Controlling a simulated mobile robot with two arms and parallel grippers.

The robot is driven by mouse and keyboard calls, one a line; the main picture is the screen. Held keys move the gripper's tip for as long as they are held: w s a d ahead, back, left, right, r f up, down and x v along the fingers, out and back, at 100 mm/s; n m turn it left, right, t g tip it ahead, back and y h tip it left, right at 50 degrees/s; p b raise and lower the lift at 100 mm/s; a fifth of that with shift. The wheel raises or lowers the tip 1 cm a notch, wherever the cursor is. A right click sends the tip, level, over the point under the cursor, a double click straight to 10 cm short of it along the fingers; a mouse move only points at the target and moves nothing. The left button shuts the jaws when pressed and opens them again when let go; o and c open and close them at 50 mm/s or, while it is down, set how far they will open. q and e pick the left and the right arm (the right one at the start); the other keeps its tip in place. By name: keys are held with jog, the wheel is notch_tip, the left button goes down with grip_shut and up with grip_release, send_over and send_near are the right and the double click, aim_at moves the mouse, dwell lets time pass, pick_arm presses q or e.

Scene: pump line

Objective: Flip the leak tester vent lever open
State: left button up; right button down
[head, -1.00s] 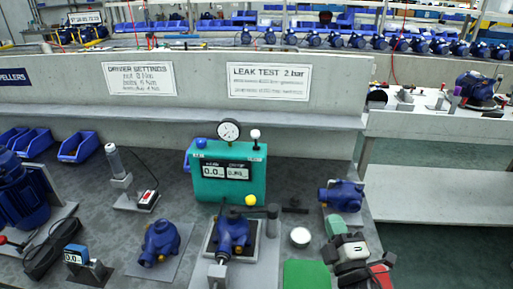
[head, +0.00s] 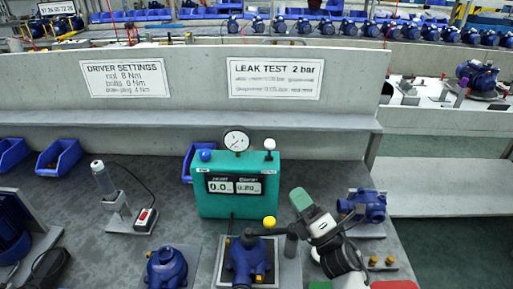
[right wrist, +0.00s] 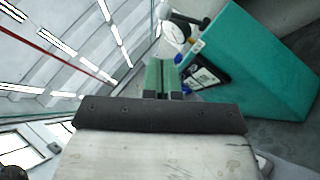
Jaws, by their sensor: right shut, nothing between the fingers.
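The leak tester (head: 238,205) is a teal box with a display and a round gauge (head: 236,141) on top. A lever with a white knob (head: 269,144) stands upright at its top right, and a blue knob (head: 205,155) sits at its top left. The labels beside them are too small to read. My right gripper (head: 300,199) is shut and empty, to the right of the tester and below the white knob, apart from it. In the right wrist view its green fingers (right wrist: 161,76) are together, with the tester (right wrist: 255,65) to their right. My left gripper is out of view.
A blue pump (head: 247,262) sits in a fixture in front of the tester, with a yellow-knobbed arm (head: 269,222) above it. Another blue pump (head: 365,205) stands on the right. A grey ledge (head: 190,119) runs behind the tester.

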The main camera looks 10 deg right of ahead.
aim_at(269, 149)
pick_arm(q)
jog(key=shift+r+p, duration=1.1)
jog(key=shift+p, duration=0.05)
pick_arm(e)
jog(key=shift+x, duration=5.4)
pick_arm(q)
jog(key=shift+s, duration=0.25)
pick_arm(e)
jog(key=shift+f, duration=0.15)
